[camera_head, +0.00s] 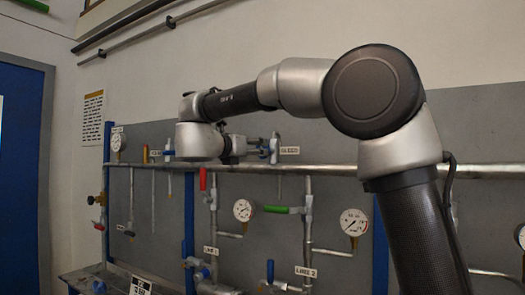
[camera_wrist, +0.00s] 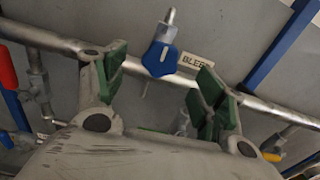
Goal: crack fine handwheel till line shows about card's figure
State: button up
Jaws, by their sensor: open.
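My gripper (camera_wrist: 163,75) is open, its green-padded fingers apart with nothing between the pads. A blue star-shaped handwheel (camera_wrist: 160,59) on a metal stem shows beyond and between the fingertips, apart from them. A tag beside it (camera_wrist: 195,63) starts with "BLEE"; the rest is hidden by a finger. In the head view my gripper (camera_head: 262,148) is at the upper pipe, beside a white tag (camera_head: 289,150). I cannot tell which handwheel is the fine one. A small dark-printed card (camera_head: 140,286) stands at the lower left; its figure is unreadable.
A long horizontal pipe (camera_head: 335,170) crosses the grey panel. Round gauges hang below it, one at centre (camera_head: 243,210) and one at right (camera_head: 353,222); their readings are too small. A red lever (camera_head: 203,179) and a green lever (camera_head: 276,209) stick out nearby.

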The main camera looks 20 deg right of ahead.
jog(key=x, duration=0.7)
jog(key=shift+w+d, duration=0.25)
jog(key=shift+d, duration=0.15)
jog(key=c, duration=1)
